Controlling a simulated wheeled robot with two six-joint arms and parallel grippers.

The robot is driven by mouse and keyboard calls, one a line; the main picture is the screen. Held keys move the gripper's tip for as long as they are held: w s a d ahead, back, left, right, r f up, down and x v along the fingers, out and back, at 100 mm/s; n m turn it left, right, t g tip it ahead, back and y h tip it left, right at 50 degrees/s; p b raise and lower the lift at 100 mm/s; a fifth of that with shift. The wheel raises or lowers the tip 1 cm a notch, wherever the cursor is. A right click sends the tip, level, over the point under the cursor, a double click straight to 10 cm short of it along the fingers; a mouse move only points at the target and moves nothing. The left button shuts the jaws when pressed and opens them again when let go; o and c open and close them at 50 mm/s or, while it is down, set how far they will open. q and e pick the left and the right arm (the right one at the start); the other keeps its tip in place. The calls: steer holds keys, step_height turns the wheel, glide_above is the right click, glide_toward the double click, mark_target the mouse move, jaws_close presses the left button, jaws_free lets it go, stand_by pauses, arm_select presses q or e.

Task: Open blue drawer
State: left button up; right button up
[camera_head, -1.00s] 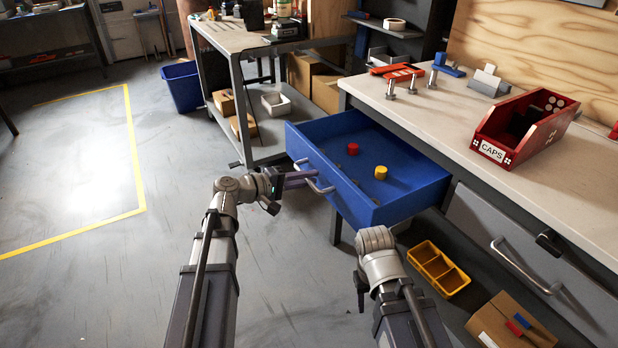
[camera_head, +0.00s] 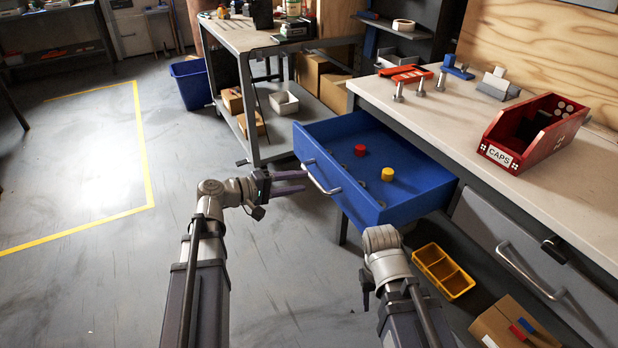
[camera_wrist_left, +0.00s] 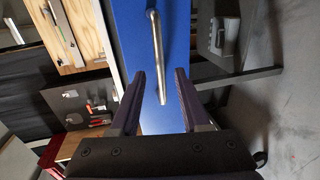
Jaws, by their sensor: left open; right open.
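The blue drawer (camera_head: 408,211) is pulled out of the workbench, and its inside shows. A red cap (camera_head: 360,151), a yellow cap (camera_head: 387,174) and small dark discs lie in it. Its metal handle (camera_head: 321,178) is on the front face and also shows in the left wrist view (camera_wrist_left: 155,42). My left gripper (camera_head: 304,182) is open and empty, just in front of the handle and apart from it. In the left wrist view its two fingers (camera_wrist_left: 160,88) point toward the drawer front. My right arm is at the lower middle, but its gripper's fingers are hidden.
The workbench top (camera_head: 440,112) holds a red CAPS bin (camera_head: 535,133) and upright bolts. A grey drawer (camera_head: 520,255) is shut at the right. A yellow tray (camera_head: 443,271) and a cardboard box (camera_head: 510,325) are below. Open floor (camera_head: 90,290) lies to the left.

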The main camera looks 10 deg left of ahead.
arm_select(q)
steer(key=shift+v, duration=1.1)
steer(key=s+d+f+m+g+y, duration=0.2)
steer(key=s+d+f+g, duration=0.1)
steer(key=f, duration=0.2)
steer(key=s+d+f+m+g+y, duration=0.2)
steer(key=d+f, duration=0.1)
steer(key=f, duration=0.3)
steer(key=s+a+f+m+g+y, duration=0.2)
steer(key=s+f+m+g+y, duration=0.2)
steer(key=s+f+y, duration=0.25)
steer(key=s+d+m+g+y, duration=0.1)
steer(key=s+d+m+y, duration=0.25)
steer(key=s+d, duration=0.5)
step_height(320, 180, up, 32)
steer(key=w+d+p, duration=0.1)
steer(key=w+p, duration=0.1)
steer(key=p, duration=3)
steer(key=shift+d+r+h, duration=0.15)
steer(key=shift+d+h, duration=0.1)
steer(key=shift+h, duration=0.15)
